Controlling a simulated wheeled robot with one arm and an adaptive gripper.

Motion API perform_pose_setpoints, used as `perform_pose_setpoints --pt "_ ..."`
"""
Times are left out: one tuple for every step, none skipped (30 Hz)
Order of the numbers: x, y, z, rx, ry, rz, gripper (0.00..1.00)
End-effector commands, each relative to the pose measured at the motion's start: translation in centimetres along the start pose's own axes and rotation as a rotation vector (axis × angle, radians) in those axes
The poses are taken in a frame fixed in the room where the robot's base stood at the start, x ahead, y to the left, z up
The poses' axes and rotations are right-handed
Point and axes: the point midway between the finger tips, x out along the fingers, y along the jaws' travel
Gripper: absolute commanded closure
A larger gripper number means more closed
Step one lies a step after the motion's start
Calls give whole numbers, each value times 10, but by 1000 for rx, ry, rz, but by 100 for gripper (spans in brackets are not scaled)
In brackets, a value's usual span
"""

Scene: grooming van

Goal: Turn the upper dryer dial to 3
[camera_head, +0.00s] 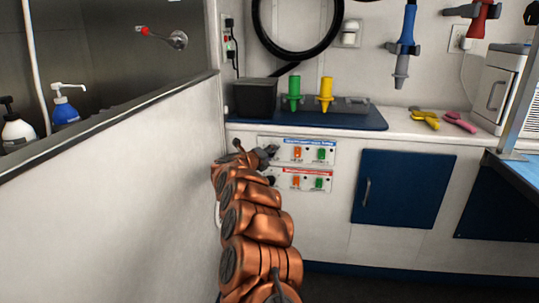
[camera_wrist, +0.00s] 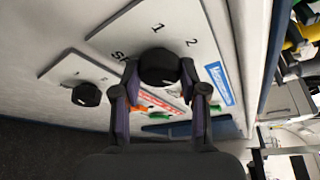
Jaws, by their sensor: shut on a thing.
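The upper dryer panel (camera_head: 309,156), with a blue label and an orange and a green switch, is on the white cabinet front in the head view. In the wrist view its black round dial (camera_wrist: 158,66) sits between the two fingers of my gripper (camera_wrist: 160,84), which is shut on it. The numbers 1 and 2 show beside the dial; other markings are partly hidden, and the dial's pointer is not clear. In the head view my gripper (camera_head: 268,153) covers the dial. The lower dial (camera_wrist: 86,94) is free, on the red-labelled lower panel (camera_head: 308,185).
A grey partition wall (camera_head: 140,180) stands close on the left of my arm. A blue cabinet door (camera_head: 405,190) is to the right of the panels. Above them, the counter carries a black bin (camera_head: 256,98), green (camera_head: 294,90) and yellow (camera_head: 325,92) nozzles on a dark mat.

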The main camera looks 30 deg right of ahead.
Motion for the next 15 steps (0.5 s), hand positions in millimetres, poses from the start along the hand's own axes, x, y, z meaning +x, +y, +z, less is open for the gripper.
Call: perform_pose_setpoints --pt "0 0 -1 5 2 2 92" --pt "0 0 -1 7 2 3 92" --pt "0 0 -1 9 2 4 92" --pt "0 0 -1 11 2 4 92" --pt "0 0 -1 11 2 5 92" --pt "0 0 -1 12 2 5 92" --pt "0 0 -1 12 2 5 92" --pt "0 0 -1 12 2 5 92" --pt "0 0 -1 12 2 5 92" --pt "0 0 -1 12 2 5 92" --pt "0 0 -1 11 2 5 92" --pt "0 0 -1 11 2 5 92" --pt "0 0 -1 11 2 4 92" --pt "0 0 -1 11 2 4 92" --pt "0 0 -1 11 2 4 53"
